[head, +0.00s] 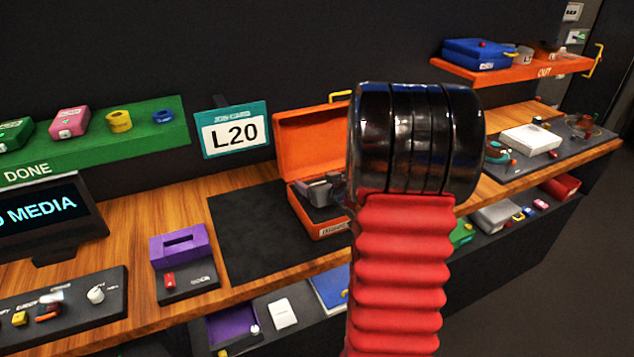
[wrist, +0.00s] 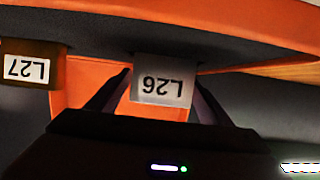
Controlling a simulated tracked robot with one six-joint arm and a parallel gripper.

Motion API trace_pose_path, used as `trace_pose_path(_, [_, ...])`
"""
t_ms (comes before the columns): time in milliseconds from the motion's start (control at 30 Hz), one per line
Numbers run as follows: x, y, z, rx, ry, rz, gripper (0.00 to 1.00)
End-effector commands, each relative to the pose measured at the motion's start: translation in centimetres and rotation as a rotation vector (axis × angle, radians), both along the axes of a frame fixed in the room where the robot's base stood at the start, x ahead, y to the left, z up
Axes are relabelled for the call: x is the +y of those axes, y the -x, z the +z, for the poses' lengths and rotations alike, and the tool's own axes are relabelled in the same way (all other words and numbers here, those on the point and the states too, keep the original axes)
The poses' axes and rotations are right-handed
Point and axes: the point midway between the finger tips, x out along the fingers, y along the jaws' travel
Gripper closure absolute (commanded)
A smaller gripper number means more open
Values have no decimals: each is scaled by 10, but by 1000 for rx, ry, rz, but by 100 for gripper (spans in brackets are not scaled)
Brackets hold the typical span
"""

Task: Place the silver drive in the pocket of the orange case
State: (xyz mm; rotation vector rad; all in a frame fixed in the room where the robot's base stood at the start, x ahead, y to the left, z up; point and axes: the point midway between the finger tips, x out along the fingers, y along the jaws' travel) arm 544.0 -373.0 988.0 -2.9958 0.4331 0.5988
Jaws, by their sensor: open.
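The orange case (head: 305,140) stands open on a dark mat, its lid raised at the back and a dark lining inside. In the wrist view, its orange rim (wrist: 230,22) crosses the top. A silver block labelled L26, which looks like the silver drive (wrist: 163,95), lies between the fingers of my gripper (wrist: 162,82). The jaws are open, with a finger on each side of it. In the head view, greyish shapes sit in the case, and my arm hides its right part. I cannot tell how fully the drive sits in a pocket.
A dark brown block labelled L27 (wrist: 28,66) is beside the drive in the wrist view. A purple slotted block (head: 180,244) stands left of the mat (head: 255,240). A green DONE shelf (head: 95,145) is at left, an orange OUT shelf (head: 515,70) at right. The mat's left part is clear.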

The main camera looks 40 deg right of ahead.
Motion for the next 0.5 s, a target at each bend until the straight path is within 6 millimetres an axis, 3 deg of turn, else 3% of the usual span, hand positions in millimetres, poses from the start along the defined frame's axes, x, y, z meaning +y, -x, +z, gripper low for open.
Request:
trace_pose_path(267, [0,0,2,-1,1,0,27])
trace_pose_path(500, [4,16,10,-1,1,-2,27])
